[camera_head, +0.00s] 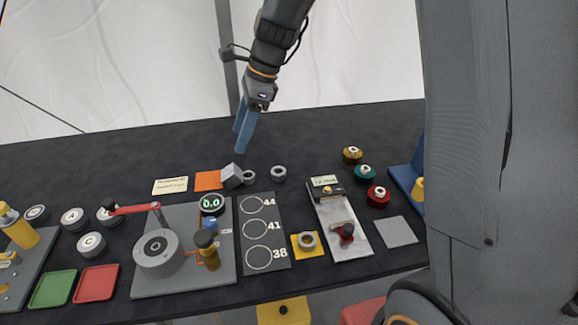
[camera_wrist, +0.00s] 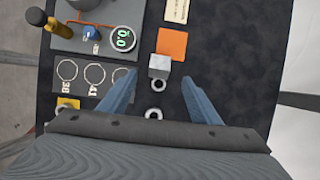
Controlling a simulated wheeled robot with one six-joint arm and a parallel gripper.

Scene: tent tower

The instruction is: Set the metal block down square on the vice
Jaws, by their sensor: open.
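The metal block (camera_head: 232,175) is a small grey cube on the dark table, between the orange square (camera_head: 208,180) and a grey ring. In the wrist view the block (camera_wrist: 159,66) lies just below the orange square. My gripper (camera_head: 243,138) hangs over the table behind the block, its blue fingers apart and empty. In the wrist view the block is ahead of the gap between the fingertips (camera_wrist: 158,80), not held.
A grey station with a drum (camera_head: 158,251), red crank and green readout stands left of the numbered board (camera_head: 264,233). Two metal rings (camera_head: 279,172) lie close to the block. Coloured spools (camera_head: 379,195) stand at right. The table's back strip is clear.

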